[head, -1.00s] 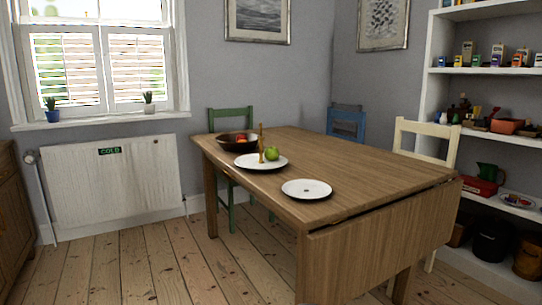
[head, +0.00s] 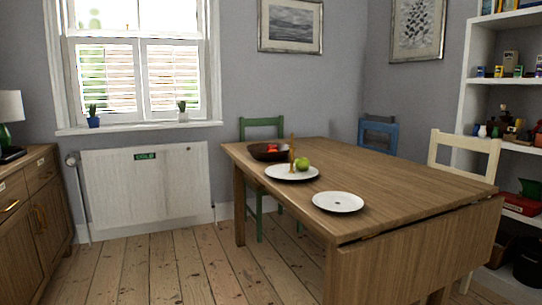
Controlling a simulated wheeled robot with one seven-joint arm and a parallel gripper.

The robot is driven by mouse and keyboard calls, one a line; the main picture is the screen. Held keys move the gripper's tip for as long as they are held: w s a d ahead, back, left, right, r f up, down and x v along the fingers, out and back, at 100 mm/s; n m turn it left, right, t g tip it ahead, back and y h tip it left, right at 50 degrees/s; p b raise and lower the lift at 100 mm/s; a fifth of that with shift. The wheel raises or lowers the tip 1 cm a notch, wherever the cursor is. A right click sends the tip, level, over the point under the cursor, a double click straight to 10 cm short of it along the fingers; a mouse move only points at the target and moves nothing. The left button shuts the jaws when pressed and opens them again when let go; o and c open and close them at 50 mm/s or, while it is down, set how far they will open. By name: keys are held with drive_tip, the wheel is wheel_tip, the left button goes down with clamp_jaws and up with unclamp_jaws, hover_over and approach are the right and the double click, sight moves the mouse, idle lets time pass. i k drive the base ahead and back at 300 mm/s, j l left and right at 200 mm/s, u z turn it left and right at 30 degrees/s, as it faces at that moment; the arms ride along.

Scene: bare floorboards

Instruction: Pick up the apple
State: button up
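A green apple (head: 303,163) sits on or just behind a white plate (head: 283,175) near the left end of the wooden table (head: 400,182). A thin golden-brown upright object (head: 292,152) stands on the same plate, just left of the apple. A dark bowl (head: 260,153) behind the plate holds red fruit (head: 272,148), which may also be apples. My gripper is not in view.
A second white plate (head: 338,202) lies nearer on the table. A green chair (head: 262,128), a blue chair (head: 378,137) and a cream chair (head: 464,150) surround the table. A wooden cabinet (head: 30,215) stands left. Floorboards (head: 165,265) are clear between cabinet and table.

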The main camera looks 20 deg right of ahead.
sight(303, 164)
drive_tip(key=z, duration=0.4)
drive_tip(key=i+j+z, duration=0.1)
drive_tip(key=z, duration=0.3)
drive_tip(key=j+z, duration=0.1)
drive_tip(key=z, duration=0.35)
drive_tip(key=i+j+z, duration=0.25)
drive_tip(key=j, duration=0.2)
drive_tip(key=i+j+z, duration=0.2)
drive_tip(key=j, duration=0.3)
drive_tip(key=j+z, duration=0.25)
drive_tip(key=j, duration=0.25)
drive_tip(key=j+z, duration=0.25)
drive_tip(key=j, duration=0.25)
drive_tip(key=i, duration=0.05)
